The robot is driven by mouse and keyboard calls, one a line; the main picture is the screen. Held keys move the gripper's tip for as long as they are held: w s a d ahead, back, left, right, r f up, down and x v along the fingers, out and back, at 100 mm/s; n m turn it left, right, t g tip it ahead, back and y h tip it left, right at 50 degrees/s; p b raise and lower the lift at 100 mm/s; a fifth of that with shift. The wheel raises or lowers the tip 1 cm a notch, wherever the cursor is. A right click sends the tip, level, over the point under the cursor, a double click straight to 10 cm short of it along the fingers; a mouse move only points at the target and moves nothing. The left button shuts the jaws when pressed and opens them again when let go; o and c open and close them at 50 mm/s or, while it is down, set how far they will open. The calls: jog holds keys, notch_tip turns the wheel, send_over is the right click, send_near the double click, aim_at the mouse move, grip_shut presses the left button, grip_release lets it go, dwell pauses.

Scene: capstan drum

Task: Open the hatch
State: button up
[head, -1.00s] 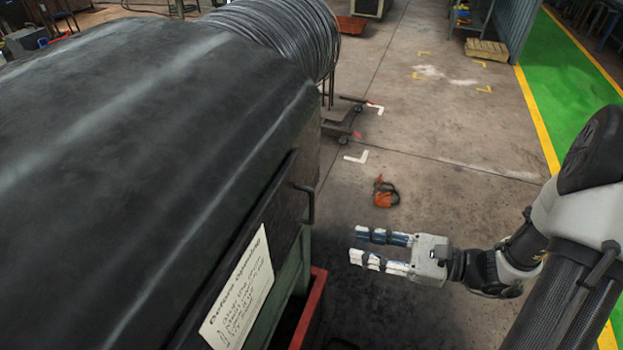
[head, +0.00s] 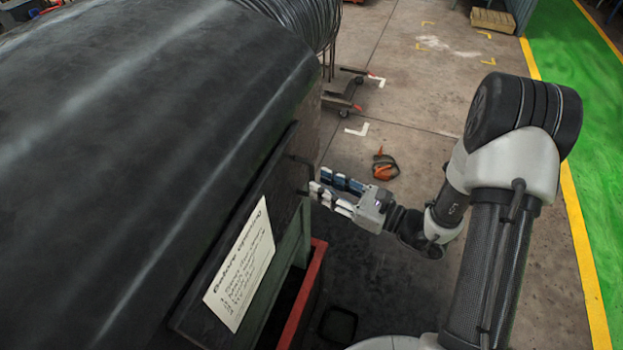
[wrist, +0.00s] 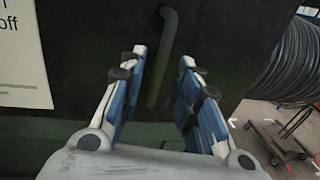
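The hatch (head: 190,302) is a dark panel on the side of the black machine, with a white paper sign on it. Its handle (head: 301,163) is a dark bent bar at the panel's far end. My gripper (head: 331,187) is open beside the handle in the head view. In the wrist view the handle (wrist: 163,60) stands upright between and beyond the two fingers of my gripper (wrist: 162,70). The fingers are apart. I cannot tell whether the bar's lower end is within the fingertips. The hatch appears shut.
The black drum (head: 110,130) fills the left. A red-edged bin (head: 303,300) stands below the panel. A coil of wire (wrist: 285,55) and a wheeled trolley (head: 343,98) are beyond the handle.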

aim_at(311, 179)
jog(key=shift+x, duration=2.1)
jog(key=shift+c, duration=0.2)
grip_shut()
